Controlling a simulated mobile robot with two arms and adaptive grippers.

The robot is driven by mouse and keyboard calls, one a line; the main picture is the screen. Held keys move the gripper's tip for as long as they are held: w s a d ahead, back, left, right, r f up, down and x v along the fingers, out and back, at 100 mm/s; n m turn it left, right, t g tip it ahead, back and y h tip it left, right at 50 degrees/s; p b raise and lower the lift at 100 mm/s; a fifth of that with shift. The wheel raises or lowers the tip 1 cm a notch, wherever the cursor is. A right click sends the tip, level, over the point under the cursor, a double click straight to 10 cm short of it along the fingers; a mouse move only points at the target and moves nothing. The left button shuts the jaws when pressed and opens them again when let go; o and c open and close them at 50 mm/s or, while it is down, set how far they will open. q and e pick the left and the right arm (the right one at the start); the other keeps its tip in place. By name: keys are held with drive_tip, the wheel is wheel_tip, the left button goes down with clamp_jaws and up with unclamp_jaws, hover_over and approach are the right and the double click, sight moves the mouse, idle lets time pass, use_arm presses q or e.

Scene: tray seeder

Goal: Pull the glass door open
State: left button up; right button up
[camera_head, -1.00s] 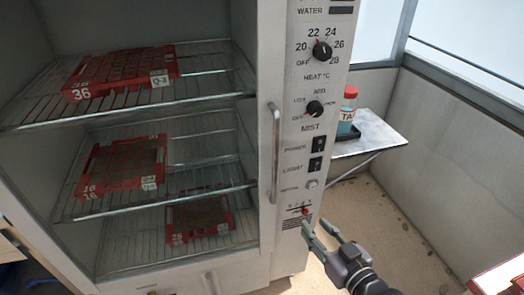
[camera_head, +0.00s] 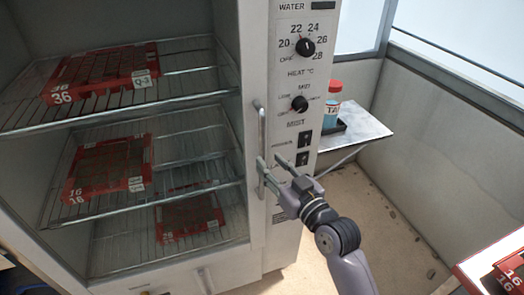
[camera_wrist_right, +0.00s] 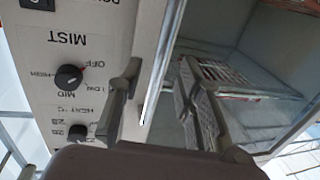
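The glass door (camera_head: 252,50) covers the front of the white cabinet and looks closed, with shelves showing through it. Its upright metal bar handle (camera_head: 262,135) is at the door's right edge. My right gripper (camera_head: 270,162) is at the lower part of the handle with its fingers apart. In the right wrist view the handle (camera_wrist_right: 162,62) runs between the two spread fingers of my right gripper (camera_wrist_right: 158,72). A gap shows on each side, and I cannot tell whether either finger touches it. My left gripper is out of view.
A control panel (camera_head: 300,75) with knobs and switches is right of the handle. Red trays (camera_head: 105,72) sit on wire shelves inside. A side shelf (camera_head: 360,122) holds a red-capped bottle (camera_head: 332,100). Another red tray (camera_head: 495,265) is at the lower right. Floor is clear between.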

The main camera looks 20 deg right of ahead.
sight(264, 156)
drive_tip(key=x, duration=0.5)
drive_tip(key=shift+w, duration=0.1)
drive_tip(key=shift+c, duration=0.5)
clamp_jaws()
idle(0.3)
